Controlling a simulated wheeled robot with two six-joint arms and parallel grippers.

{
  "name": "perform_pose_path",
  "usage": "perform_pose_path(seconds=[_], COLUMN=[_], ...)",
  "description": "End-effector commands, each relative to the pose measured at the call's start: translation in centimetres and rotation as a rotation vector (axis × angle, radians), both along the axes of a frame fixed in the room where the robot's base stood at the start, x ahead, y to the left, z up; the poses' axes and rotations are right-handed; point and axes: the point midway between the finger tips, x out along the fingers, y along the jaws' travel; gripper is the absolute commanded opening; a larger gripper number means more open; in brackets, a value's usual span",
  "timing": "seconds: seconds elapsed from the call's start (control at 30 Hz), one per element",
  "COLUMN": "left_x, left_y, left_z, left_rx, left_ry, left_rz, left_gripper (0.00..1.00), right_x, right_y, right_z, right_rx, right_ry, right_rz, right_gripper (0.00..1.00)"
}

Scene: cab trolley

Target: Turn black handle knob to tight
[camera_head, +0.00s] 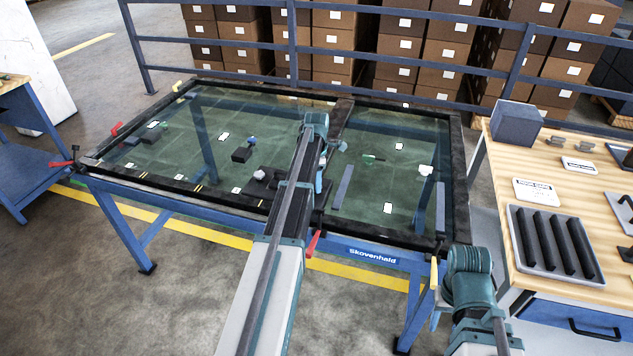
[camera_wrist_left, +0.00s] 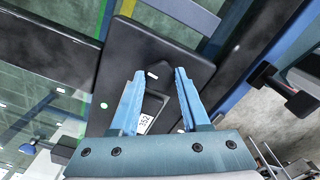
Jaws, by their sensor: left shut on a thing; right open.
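My left arm reaches over the glass-topped table; its gripper (camera_head: 321,178) is mostly hidden behind the arm in the head view. In the left wrist view, the two blue fingers of my left gripper (camera_wrist_left: 155,98) sit on either side of a dark grey block (camera_wrist_left: 153,104) with a white label reading 352, and are shut on it. The block is over a black plate (camera_wrist_left: 140,48). A black knob (camera_wrist_left: 296,98) shows beside the blue rail, apart from the fingers. Its tight mark cannot be made out. My right arm is at the lower right; its gripper is not seen.
The table (camera_head: 372,254) has a dark frame. A red-handled clamp (camera_head: 60,163) is at its left corner, and a red lever (camera_head: 313,243) hangs at its front edge. A wooden bench (camera_head: 590,205) stands right, with a tray (camera_head: 555,279) of black bars. Boxes are stacked behind the rail.

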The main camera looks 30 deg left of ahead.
Motion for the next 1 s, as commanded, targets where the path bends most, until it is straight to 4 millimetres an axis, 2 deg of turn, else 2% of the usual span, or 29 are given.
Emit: perform_pose_path(seconds=[1.0], left_x=[-0.18], left_y=[-0.05], left_z=[0.0], left_rx=[0.0], left_ry=[0.0], left_rz=[-0.936], left_gripper=[0.0], right_x=[0.0], right_y=[0.0], right_z=[0.0], right_rx=[0.0], right_ry=[0.0], right_rz=[0.0], right_gripper=[0.5])
